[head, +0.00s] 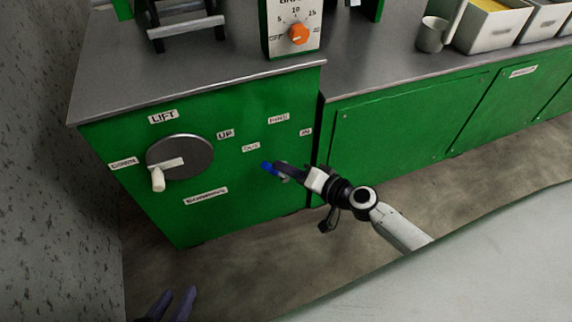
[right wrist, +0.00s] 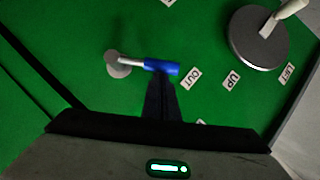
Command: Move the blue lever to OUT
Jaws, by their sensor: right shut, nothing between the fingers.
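The blue lever has a silver pivot disc (right wrist: 117,65), a metal rod and a blue grip (right wrist: 161,68). In the right wrist view its grip end points toward the OUT label (right wrist: 190,77), with a small gap between them. In the head view only the blue grip (head: 267,167) shows clearly, just below the OUT label (head: 251,147); my gripper hides the rest. My right gripper (head: 280,168) is shut, its fingertips (right wrist: 160,80) right against or beside the blue grip, not around it. My left gripper (head: 172,304) is open and empty at the bottom left.
A round grey dial with a white handle (head: 158,180) sits left on the green panel. The IN label (head: 305,132) is at the panel's right. An orange-knobbed box (head: 298,34) stands on the worktop above. Floor before the cabinet is clear.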

